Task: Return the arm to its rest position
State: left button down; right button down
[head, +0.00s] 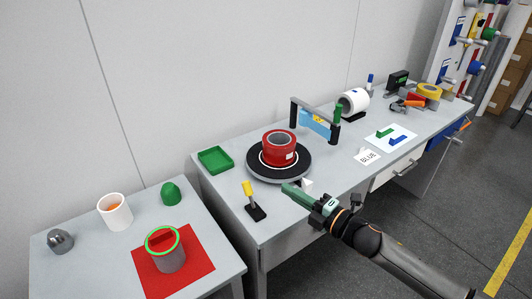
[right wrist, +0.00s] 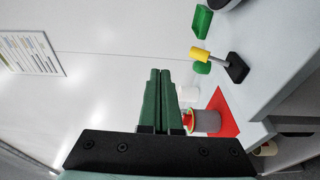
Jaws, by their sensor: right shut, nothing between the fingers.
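My right arm comes in from the lower right in the head view. Its green right gripper (head: 298,194) is shut and empty, held near the front edge of the longer table (head: 226,191). It is just right of a yellow-topped stand (head: 249,192) and in front of the black round turntable (head: 268,172). In the right wrist view the two green fingers (right wrist: 158,100) lie together with nothing between them. My left gripper is not in view.
A red ring-shaped roll (head: 278,148) sits on the turntable. A green tray (head: 215,159) is left of it. On the lower left table, a grey cylinder with a green rim (head: 168,257) stands on a red mat (head: 198,262). Floor at the lower right is open.

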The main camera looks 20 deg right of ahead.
jog(key=s+a+f+m+g+h, duration=0.3)
jog(key=s+f+m+g+h, duration=0.2)
jog(key=s+f+m, duration=1.7)
jog(key=s+f+h, duration=0.1)
jog(key=s, duration=0.3)
jog(key=shift+a+g+h, duration=0.15)
jog(key=shift+g+h, duration=0.25)
jog(key=shift+f, duration=0.1)
